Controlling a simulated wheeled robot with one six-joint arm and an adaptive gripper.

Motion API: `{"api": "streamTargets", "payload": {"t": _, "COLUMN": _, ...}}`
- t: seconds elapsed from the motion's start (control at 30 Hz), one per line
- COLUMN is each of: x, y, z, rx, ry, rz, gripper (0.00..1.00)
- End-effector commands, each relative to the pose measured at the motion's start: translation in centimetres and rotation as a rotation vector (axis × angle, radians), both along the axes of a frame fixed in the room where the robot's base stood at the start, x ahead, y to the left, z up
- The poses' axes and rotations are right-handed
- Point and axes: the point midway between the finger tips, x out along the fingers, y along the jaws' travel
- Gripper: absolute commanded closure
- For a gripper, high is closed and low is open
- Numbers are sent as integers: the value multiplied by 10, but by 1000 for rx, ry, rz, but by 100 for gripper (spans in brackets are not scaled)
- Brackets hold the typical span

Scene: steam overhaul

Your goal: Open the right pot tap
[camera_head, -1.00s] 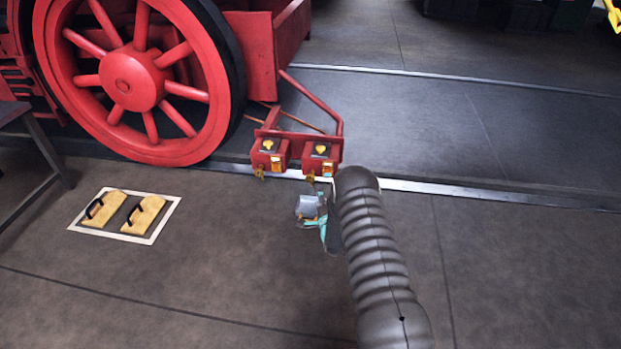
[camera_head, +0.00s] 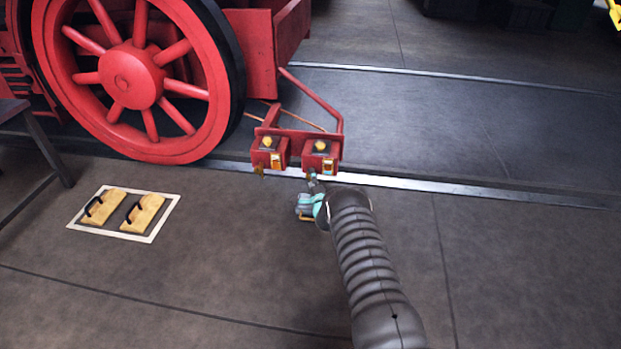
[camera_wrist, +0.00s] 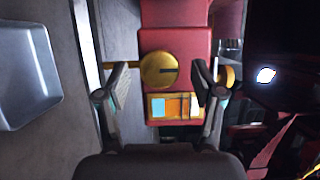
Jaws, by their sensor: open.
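Two red pots hang side by side on a red bracket in the head view, the left pot (camera_head: 268,153) and the right pot (camera_head: 320,155). Each has a yellow knob on top and an orange-lit window on its front. My gripper (camera_wrist: 162,78) is open, one finger on each side of the tap; I see no clear contact. In the head view, my gripper (camera_head: 312,192) is at the right pot's lower front, hiding its tap.
A red spoked wheel (camera_head: 130,80) stands left of the pots. Two yellow blocks with black handles (camera_head: 143,213) lie in a white-framed patch on the floor. A metal rail (camera_head: 430,185) runs behind my arm. A grey tray (camera_wrist: 25,75) shows left in the wrist view.

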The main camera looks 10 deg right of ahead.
Motion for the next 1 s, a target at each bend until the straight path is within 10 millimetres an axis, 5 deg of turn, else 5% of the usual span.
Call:
{"api": "streamTargets", "payload": {"t": 0.6, "x": 21, "y": 2, "z": 0, "rx": -1, "ry": 1, "rz": 0, "gripper": 33}}
{"api": "streamTargets", "payload": {"t": 0.87, "x": 21, "y": 2, "z": 0, "rx": -1, "ry": 1, "rz": 0, "gripper": 92}}
{"api": "streamTargets", "payload": {"t": 1.0, "x": 21, "y": 2, "z": 0, "rx": -2, "ry": 2, "rz": 0, "gripper": 92}}
